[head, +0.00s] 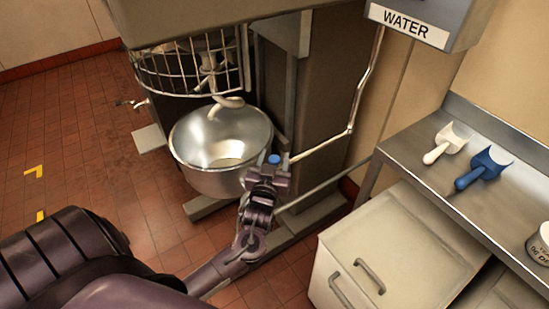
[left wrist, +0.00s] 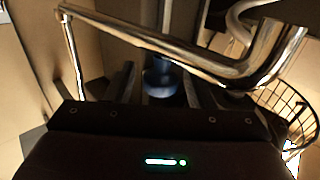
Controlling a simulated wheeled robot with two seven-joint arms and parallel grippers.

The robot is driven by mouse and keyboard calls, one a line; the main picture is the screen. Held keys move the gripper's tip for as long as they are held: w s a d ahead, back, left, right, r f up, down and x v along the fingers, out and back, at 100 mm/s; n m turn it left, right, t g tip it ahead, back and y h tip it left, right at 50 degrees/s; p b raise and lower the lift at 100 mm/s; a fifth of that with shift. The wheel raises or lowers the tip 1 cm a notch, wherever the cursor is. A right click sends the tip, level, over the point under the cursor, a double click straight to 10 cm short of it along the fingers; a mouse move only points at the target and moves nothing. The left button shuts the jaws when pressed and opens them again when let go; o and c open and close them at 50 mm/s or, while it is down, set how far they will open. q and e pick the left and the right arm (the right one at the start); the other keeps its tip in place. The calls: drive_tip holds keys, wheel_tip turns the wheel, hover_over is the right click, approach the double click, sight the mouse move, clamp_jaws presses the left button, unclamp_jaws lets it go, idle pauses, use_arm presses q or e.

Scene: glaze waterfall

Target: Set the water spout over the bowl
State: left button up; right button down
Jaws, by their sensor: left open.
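The water spout (head: 322,146) is a thin metal pipe that comes down from the WATER box (head: 425,22) and bends toward the bowl. A blue knob (head: 274,159) shows near its end, at the right rim of the steel bowl (head: 222,140). My left gripper (head: 270,172) is open just below the knob. The blue knob (left wrist: 160,80) lies between the open fingers there; contact cannot be told. The spout's outlet is hard to make out in the head view. My right gripper is out of view.
The mixer's wire guard (head: 190,72) and dough hook (head: 226,102) are above the bowl. A steel counter (head: 425,165) at right holds a white scoop (head: 446,143), a blue scoop (head: 484,167) and a white tub (head: 540,243). A cream drawer cabinet (head: 400,240) stands below it. Tiled floor is free at left.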

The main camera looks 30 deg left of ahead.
use_arm(q)
drive_tip(key=shift+c, duration=0.3)
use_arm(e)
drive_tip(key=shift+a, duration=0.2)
use_arm(q)
drive_tip(key=shift+c, duration=1.4)
clamp_jaws()
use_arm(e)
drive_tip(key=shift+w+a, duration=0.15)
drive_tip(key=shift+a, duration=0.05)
use_arm(q)
drive_tip(key=shift+a, duration=0.1)
